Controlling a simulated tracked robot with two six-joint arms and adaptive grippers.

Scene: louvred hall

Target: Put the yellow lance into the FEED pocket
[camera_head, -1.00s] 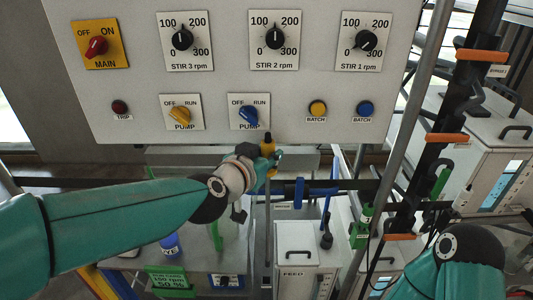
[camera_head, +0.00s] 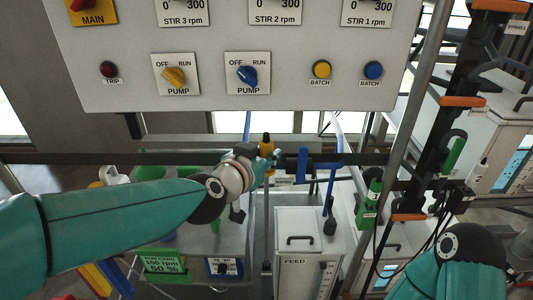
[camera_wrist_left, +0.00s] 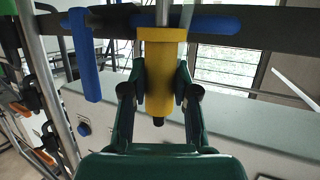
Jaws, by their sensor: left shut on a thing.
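The yellow lance (camera_head: 266,146) stands upright, its thin grey rod hanging below the handle. My left gripper (camera_head: 268,160) is shut on the yellow handle, in front of the dark rail. In the left wrist view the yellow lance (camera_wrist_left: 163,75) sits between both fingers of my left gripper (camera_wrist_left: 163,90). A white cabinet labelled FEED (camera_head: 294,280) stands below and to the right of it. Its pocket opening I cannot make out. My right arm shows at the lower right, but its gripper is out of view.
Blue holders (camera_head: 302,166) sit on the rail just right of the lance. A green-handled tool (camera_head: 367,205) hangs farther right. The control panel (camera_head: 210,108) overhangs above. A grey post (camera_head: 421,80) and a dark post with orange hooks (camera_head: 463,101) stand at the right.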

